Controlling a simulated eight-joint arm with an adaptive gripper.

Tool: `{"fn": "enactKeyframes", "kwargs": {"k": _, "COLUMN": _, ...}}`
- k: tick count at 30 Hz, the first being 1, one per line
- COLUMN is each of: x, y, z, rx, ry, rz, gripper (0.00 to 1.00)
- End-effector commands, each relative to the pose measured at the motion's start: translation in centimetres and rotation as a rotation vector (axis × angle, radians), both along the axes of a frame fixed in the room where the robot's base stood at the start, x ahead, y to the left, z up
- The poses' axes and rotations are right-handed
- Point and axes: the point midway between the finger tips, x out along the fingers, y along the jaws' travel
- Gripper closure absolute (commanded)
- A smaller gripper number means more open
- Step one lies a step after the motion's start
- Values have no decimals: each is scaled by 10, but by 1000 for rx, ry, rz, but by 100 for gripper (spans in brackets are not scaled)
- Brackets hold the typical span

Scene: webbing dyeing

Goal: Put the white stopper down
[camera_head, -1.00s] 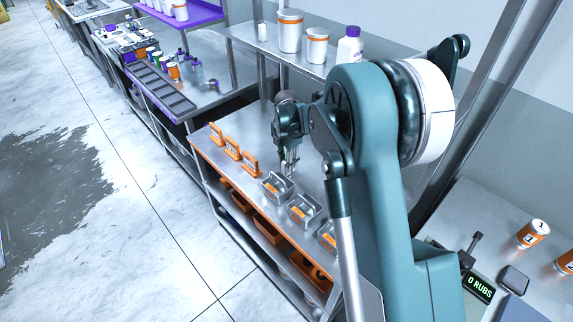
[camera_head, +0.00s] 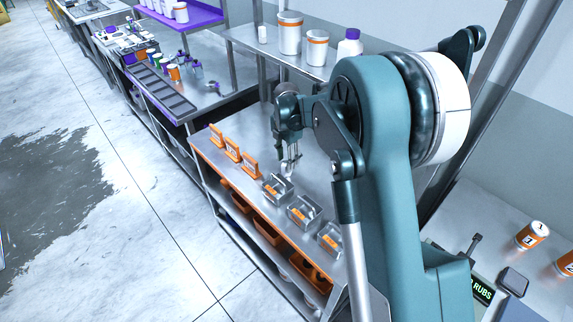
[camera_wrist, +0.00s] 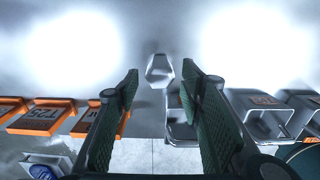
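The white stopper (camera_wrist: 159,70) shows in the wrist view, just beyond and between the fingertips, on the bright metal table top. In the head view it is a small white shape (camera_head: 287,172) under the fingers, near the first metal holder. My gripper (camera_wrist: 160,82) is open, with a wide gap between its two green-padded fingers. Neither finger visibly touches the stopper. In the head view my gripper (camera_head: 290,160) hangs over the table, pointing down. I cannot tell the exact height gap between the fingertips and the stopper.
Metal holders with orange labels (camera_head: 275,189) stand in a row along the table's front edge. Several orange stands (camera_head: 232,149) stand to their left; one reads T25 (camera_wrist: 40,118). A shelf with white jars (camera_head: 290,32) is behind. The table around the stopper is mostly clear.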

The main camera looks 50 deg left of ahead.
Motion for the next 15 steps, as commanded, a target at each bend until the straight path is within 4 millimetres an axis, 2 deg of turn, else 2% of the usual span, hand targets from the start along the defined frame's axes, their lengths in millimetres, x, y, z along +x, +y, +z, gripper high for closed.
{"fn": "enactKeyframes", "kwargs": {"k": 6, "x": 0, "y": 0, "z": 38, "rx": 0, "ry": 0, "rz": 0, "gripper": 62}}
{"fn": "enactKeyframes", "kwargs": {"k": 15, "x": 0, "y": 0, "z": 75, "rx": 0, "ry": 0, "rz": 0, "gripper": 62}}
